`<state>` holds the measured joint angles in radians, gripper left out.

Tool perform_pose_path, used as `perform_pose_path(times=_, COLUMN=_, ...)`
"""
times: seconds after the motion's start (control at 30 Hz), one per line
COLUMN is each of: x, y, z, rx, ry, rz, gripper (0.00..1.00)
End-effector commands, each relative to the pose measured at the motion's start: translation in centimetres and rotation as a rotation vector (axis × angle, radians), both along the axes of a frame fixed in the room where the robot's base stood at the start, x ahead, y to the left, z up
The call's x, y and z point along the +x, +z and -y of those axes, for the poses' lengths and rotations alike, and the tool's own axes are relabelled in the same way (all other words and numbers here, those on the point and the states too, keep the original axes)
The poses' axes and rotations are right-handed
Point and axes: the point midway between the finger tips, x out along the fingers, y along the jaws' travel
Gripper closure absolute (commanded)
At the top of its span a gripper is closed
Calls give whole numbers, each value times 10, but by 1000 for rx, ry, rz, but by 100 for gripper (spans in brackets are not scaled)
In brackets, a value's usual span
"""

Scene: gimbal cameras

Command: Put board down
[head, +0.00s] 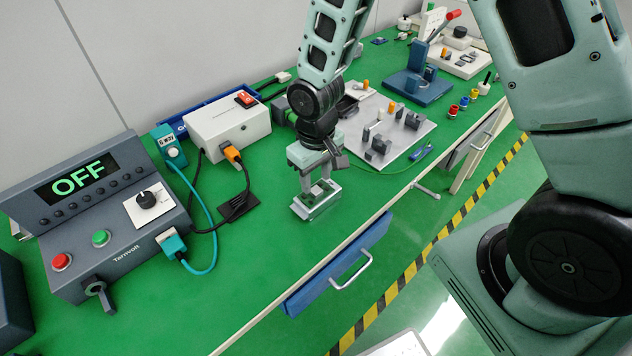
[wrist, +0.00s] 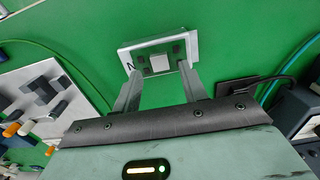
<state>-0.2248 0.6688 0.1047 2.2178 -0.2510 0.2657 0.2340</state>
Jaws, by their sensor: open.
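My gripper (head: 317,187) points down right over the board. In the wrist view my gripper (wrist: 158,73) has its two fingers apart, at the board's near side. The fingers look open; whether their tips still touch the board I cannot tell.
A grey control box (head: 110,215) reading OFF stands at the left. A white box (head: 227,128) with an orange plug and cables is behind the gripper. A fixture plate (head: 405,138) with grey blocks lies to the right. A blue drawer (head: 340,265) sticks out below the edge.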

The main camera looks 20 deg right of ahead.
Motion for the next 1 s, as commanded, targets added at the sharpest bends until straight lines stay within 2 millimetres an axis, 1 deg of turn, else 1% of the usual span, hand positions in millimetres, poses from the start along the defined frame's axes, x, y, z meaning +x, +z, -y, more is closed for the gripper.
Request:
perform_pose_path(times=0.03, x=2, y=11, z=0, rx=2, ry=-3, rz=7, gripper=57)
perform_pose_path(times=0.1, x=1, y=26, z=0, rx=2, ry=-3, rz=7, gripper=57)
perform_pose_path(times=0.3, x=1, y=65, z=0, rx=2, ry=-2, rz=5, gripper=57)
perform_pose_path(times=0.4, x=1, y=79, z=0, rx=1, ry=-3, rz=4, gripper=57)
perform_pose_path(times=0.53, x=1, y=91, z=0, rx=1, ry=-2, rz=2, gripper=57)
perform_pose_path(times=0.63, x=-6, y=101, z=-6, rx=5, ry=13, rz=3, gripper=57)
perform_pose_path(times=0.67, x=-12, y=105, z=-10, rx=9, ry=24, rz=4, gripper=57)
perform_pose_path(times=0.77, x=-42, y=127, z=-29, rx=22, ry=83, rz=7, gripper=57)
perform_pose_path(times=0.8, x=-59, y=137, z=-38, rx=29, ry=114, rz=9, gripper=57)
perform_pose_path(times=0.87, x=-87, y=150, z=-49, rx=38, ry=163, rz=10, gripper=57)
perform_pose_path(times=0.9, x=-105, y=158, z=-54, rx=42, ry=195, rz=10, gripper=57)
perform_pose_path(times=1.0, x=-147, y=172, z=-62, rx=49, ry=266, rz=11, gripper=57)
